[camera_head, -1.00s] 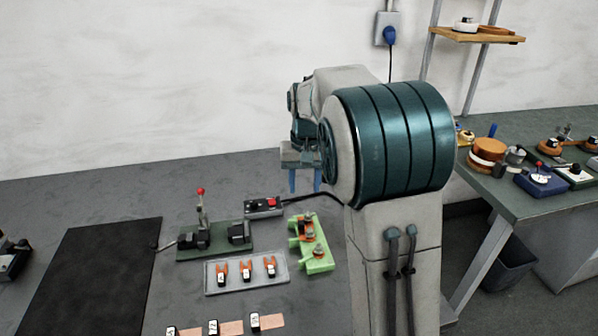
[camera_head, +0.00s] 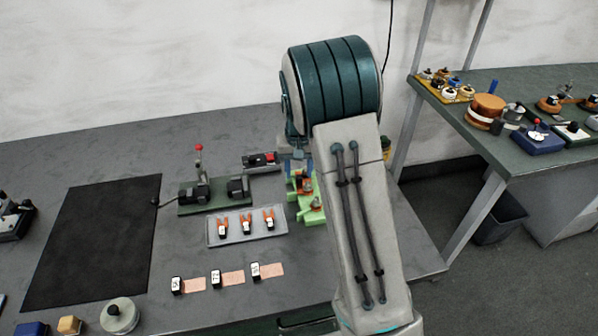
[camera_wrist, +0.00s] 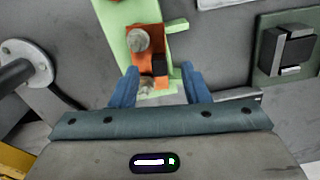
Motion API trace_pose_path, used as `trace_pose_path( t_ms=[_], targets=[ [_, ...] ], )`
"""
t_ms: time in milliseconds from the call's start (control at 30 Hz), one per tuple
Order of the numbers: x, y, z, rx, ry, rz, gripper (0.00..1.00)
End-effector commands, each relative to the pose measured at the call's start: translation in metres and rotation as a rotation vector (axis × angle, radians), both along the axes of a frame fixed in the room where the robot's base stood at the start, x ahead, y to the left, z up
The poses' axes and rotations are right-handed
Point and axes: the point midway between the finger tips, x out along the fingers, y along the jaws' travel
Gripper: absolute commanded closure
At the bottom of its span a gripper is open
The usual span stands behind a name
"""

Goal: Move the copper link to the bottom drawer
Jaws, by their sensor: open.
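A copper-coloured piece (camera_wrist: 148,44), which looks like the copper link, sits in the light green holder (camera_wrist: 112,18) in the wrist view, with a round grey bolt head and a small black block on it. In the head view, the green holder (camera_head: 316,215) is partly hidden by my arm. My gripper (camera_wrist: 160,78) is open, with its blue fingers on either side of the holder's near end, just short of the black block. I cannot tell its height above the piece. In the head view, a dark drawer front (camera_head: 305,319) shows at the table's front edge, mostly cut off.
A clamp on a green base (camera_head: 215,197), a tray (camera_head: 216,236) of small orange-pronged parts and a row of labelled copper strips (camera_head: 232,277) stand left of the holder. A black mat (camera_head: 90,240) lies farther left. A second bench (camera_head: 520,160) stands right.

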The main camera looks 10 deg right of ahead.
Motion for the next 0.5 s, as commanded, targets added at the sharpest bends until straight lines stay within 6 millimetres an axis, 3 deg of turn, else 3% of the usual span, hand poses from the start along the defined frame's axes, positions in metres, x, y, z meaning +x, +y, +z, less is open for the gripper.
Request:
trace_pose_path(
  t_ms=[200, 467, 500],
  targets=[
    [0.0, 0.0, -0.015, 0.0, 0.001, -0.001, 0.58],
    [0.0, 0.0, -0.016, 0.0, 0.0, -0.001, 0.58],
    [0.0, 0.0, -0.016, 0.0, 0.0, -0.001, 0.64]
  ],
)
